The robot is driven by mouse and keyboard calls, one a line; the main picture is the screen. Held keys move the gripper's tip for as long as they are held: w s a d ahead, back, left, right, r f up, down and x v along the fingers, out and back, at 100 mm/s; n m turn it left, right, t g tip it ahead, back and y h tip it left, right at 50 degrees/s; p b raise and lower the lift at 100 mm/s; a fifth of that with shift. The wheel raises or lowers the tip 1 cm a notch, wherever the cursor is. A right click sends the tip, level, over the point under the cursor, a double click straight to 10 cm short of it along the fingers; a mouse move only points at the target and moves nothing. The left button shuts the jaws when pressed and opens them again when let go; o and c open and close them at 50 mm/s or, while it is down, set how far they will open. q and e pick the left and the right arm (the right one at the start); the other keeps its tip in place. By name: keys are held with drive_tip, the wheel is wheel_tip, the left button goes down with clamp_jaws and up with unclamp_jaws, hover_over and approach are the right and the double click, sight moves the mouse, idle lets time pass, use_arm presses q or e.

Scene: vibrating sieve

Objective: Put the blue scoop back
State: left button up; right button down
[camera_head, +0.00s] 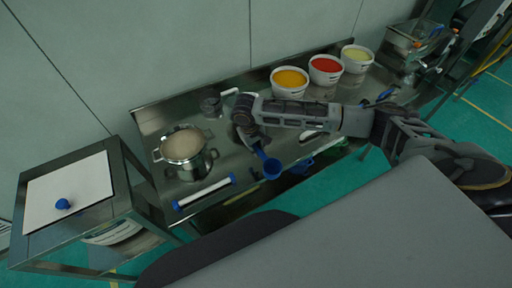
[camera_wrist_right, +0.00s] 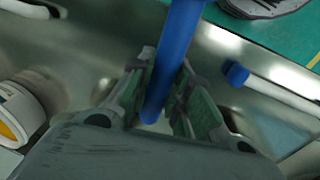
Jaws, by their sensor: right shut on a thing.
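The blue scoop (camera_head: 272,169) is in my right gripper (camera_head: 251,140) above the front part of the steel table (camera_head: 232,168). Its round cup points toward the table's front edge. In the right wrist view, the fingers of my right gripper (camera_wrist_right: 163,88) are shut on the scoop's blue handle (camera_wrist_right: 176,55), one on each side. The cup lies outside that view. My left gripper is not in view.
A steel pot (camera_head: 184,147) with beige contents stands left of the gripper. A white tube with blue ends (camera_head: 205,192) lies at the front. Tubs with orange (camera_head: 290,83), red (camera_head: 326,69) and pale yellow (camera_head: 357,58) contents stand at the back. A small clear vessel (camera_head: 211,106) stands behind the pot.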

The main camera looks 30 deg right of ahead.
drive_tip(key=w+d+f+n+t+y+p, duration=0.1)
drive_tip(key=w+d+f+n, duration=0.1)
drive_tip(key=w+n, duration=0.4)
drive_tip(key=shift+w+d+f+n+t, duration=0.35)
drive_tip(key=shift+d+n, duration=0.55)
drive_tip(key=shift+n, duration=2)
drive_tip(key=shift+f, duration=0.15)
drive_tip(key=shift+f+b, duration=2.9)
drive_tip(key=shift+b, duration=0.85)
drive_tip(key=shift+f, duration=0.3)
drive_tip(key=c, duration=1.2)
unclamp_jaws()
drive_tip(key=shift+c, duration=0.2)
